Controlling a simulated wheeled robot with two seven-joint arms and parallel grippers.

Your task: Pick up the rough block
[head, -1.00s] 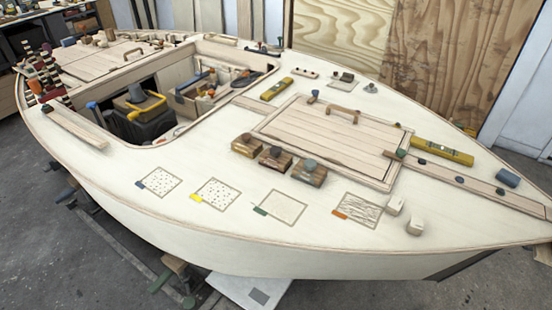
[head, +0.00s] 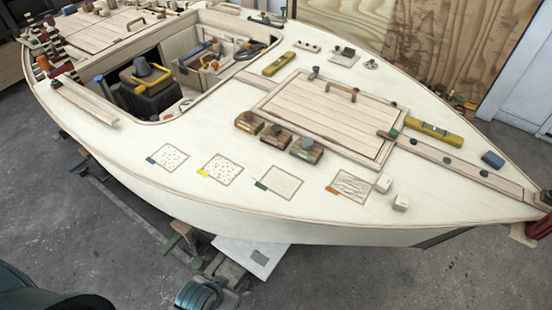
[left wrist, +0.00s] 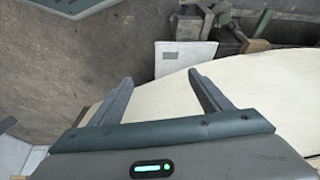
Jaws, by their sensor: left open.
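Two small pale blocks, one (head: 383,184) and another (head: 400,203), sit on the deck at the right of the head view, near the wavy-lined patch (head: 352,187). Three brown blocks with dark knobs, the left one (head: 249,122), middle one (head: 275,137) and right one (head: 306,149), stand in a row before the hatch. I cannot tell which block is the rough one. My left gripper (head: 205,290) is low beside the hull, apart from all blocks. In the left wrist view, its fingers (left wrist: 160,78) are open and empty. My right gripper is not seen.
Dotted patches, one (head: 167,156) and another (head: 221,168), and a plain patch (head: 277,183) lie along the near deck. The cockpit holds a black bin (head: 150,98) and a tool tray. A yellow level (head: 433,132) lies near the far edge. The near deck is mostly clear.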

